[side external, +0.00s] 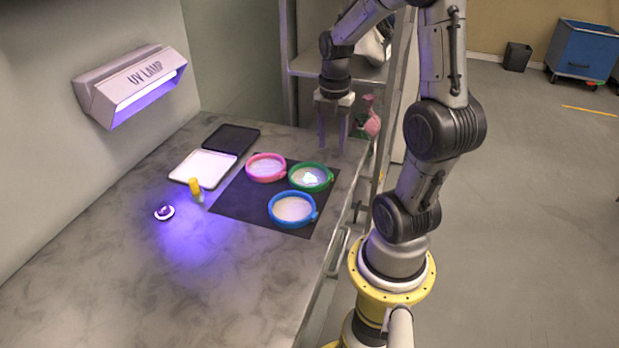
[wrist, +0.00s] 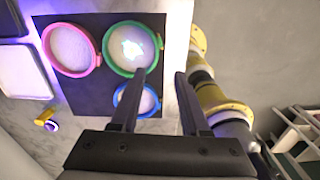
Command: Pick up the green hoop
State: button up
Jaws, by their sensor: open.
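The green hoop (side external: 311,190) lies flat on a dark mat (side external: 245,215), at the mat's right side. Pale fabric with a bright patch fills it. It also shows at the top of the wrist view (wrist: 105,52), where my left finger overlaps its lower rim. My gripper (side external: 333,147) is open and empty, pointing down above the far right of the table, beyond the hoop and apart from it. In the wrist view my gripper (wrist: 158,75) has its fingers spread, with the gap right of the hoop's centre.
A pink hoop (side external: 266,180) and a blue hoop (side external: 292,224) lie close to the green one. A white tray (side external: 203,168), a black tray (side external: 231,138), a yellow-capped bottle (side external: 196,189) and a small round item (side external: 164,212) stand left. A UV lamp (side external: 135,85) hangs on the wall.

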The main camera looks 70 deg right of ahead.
send_over(328, 179)
jog(key=f, duration=0.5)
jog(key=shift+s+d, duration=0.15)
jog(key=shift+s, duration=0.1)
jog(key=shift+w+f, duration=0.15)
jog(key=shift+f, duration=1.2)
jog(key=shift+w+f, duration=0.15)
jog(key=shift+f, duration=1.2)
grip_shut()
